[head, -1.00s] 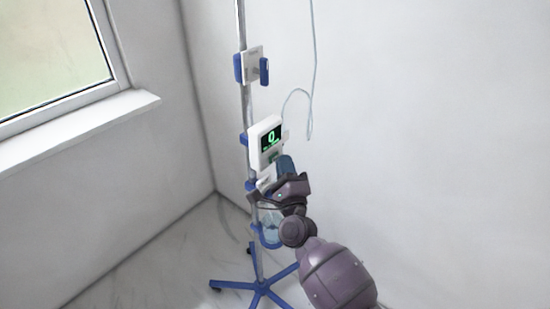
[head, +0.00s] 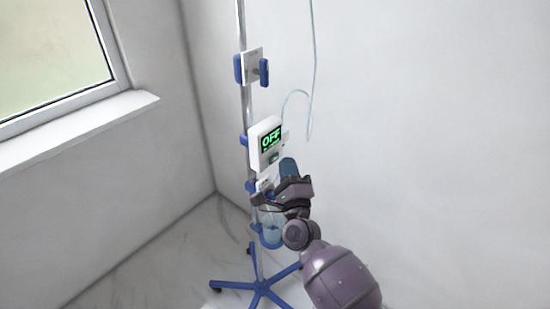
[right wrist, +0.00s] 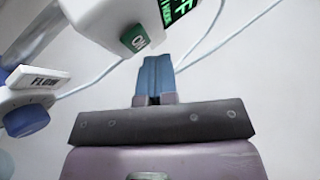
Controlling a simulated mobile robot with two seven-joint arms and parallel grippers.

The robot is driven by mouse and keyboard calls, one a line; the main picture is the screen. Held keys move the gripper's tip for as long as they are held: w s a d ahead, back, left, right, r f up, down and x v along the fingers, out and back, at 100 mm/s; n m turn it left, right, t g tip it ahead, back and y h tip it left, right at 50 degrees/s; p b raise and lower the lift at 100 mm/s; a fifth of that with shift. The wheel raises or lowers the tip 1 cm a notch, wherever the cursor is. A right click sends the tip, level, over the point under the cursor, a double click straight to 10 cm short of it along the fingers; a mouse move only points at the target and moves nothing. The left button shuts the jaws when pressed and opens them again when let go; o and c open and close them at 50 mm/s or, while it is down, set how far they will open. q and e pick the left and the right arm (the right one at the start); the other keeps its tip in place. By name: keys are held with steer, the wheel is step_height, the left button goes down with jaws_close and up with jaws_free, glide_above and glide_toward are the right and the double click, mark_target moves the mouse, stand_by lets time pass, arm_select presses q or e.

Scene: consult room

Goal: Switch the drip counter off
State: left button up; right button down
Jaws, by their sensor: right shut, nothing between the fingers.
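The drip counter (head: 264,136) is a white box clamped to the drip stand's pole. Its green display (head: 271,139) reads "OFF" in the head view. In the right wrist view the counter (right wrist: 105,18) is at the top, with a green button (right wrist: 134,38) marked "ON" on its lower face. My right gripper (head: 287,166) is below and to the right of the counter. Its blue fingertips (right wrist: 156,62) are shut and empty, a little apart from the green button. My left gripper is not in view.
A knob (right wrist: 27,120) with a "FLOW" label (right wrist: 37,78) is left of my right gripper. A clear tube (head: 314,70) hangs on the right. The stand's blue base (head: 262,289) is on the floor, and a window sill (head: 80,128) is at left.

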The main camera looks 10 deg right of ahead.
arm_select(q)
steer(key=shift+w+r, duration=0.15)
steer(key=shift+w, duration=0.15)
arm_select(e)
steer(key=shift+s, duration=0.1)
steer(key=shift+s+d, duration=0.1)
steer(key=shift+d, duration=0.05)
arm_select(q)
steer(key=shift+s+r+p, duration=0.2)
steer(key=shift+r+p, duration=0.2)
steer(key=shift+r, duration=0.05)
arm_select(e)
steer(key=s+d, duration=0.1)
steer(key=s, duration=0.1)
steer(key=s+d, duration=0.1)
steer(key=d, duration=0.1)
steer(key=shift+s, duration=0.4)
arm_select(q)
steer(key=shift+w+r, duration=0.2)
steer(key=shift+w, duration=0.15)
